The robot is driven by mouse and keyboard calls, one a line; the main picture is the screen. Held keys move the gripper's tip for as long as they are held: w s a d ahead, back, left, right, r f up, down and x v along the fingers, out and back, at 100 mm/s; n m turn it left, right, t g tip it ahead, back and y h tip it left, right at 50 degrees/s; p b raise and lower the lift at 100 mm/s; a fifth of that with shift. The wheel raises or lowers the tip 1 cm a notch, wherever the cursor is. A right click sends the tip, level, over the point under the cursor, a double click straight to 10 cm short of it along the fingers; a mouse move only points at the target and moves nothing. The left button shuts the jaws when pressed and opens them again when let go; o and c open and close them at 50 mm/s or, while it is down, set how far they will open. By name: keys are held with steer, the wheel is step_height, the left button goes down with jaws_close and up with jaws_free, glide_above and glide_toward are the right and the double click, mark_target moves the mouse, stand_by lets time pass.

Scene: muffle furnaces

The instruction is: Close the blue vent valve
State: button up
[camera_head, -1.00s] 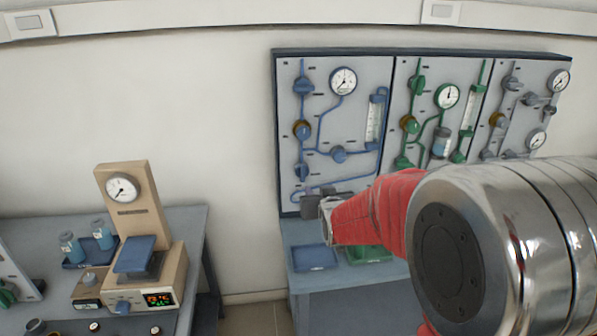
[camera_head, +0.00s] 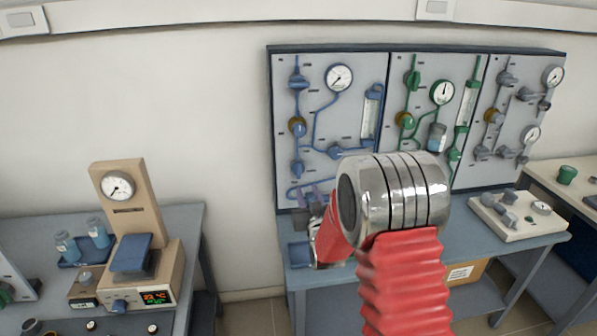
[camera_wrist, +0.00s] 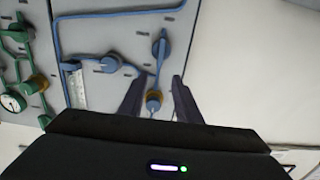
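The blue-piped panel (camera_head: 350,78) stands against the wall. It carries several blue valves: an upper one (camera_head: 298,79), a lower one (camera_head: 297,168) and a middle one (camera_head: 338,152). A brass-collared knob (camera_head: 298,126) sits between the upper and lower ones. I cannot read which is the vent valve. My gripper (camera_head: 308,194) is in front of the panel's bottom edge. In the wrist view, turned upside down, my gripper (camera_wrist: 157,80) is open and empty. The brass-collared knob (camera_wrist: 153,99) shows between its fingers, the lower valve (camera_wrist: 160,46) beyond them; the upper valve is hidden.
Green (camera_head: 412,79) and grey (camera_head: 507,77) valve panels adjoin on the right. A blue tray (camera_head: 299,252) lies on the bench below, partly behind my arm. A beige gauge stand (camera_head: 125,205) is on the left table. Bare wall lies between.

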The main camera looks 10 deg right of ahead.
mark_target(299, 167)
steer(key=shift+w, duration=0.1)
steer(key=shift+w, duration=6.8)
steer(key=shift+c, duration=0.3)
jaws_close()
steer(key=shift+a, duration=0.25)
steer(key=shift+d, duration=0.15)
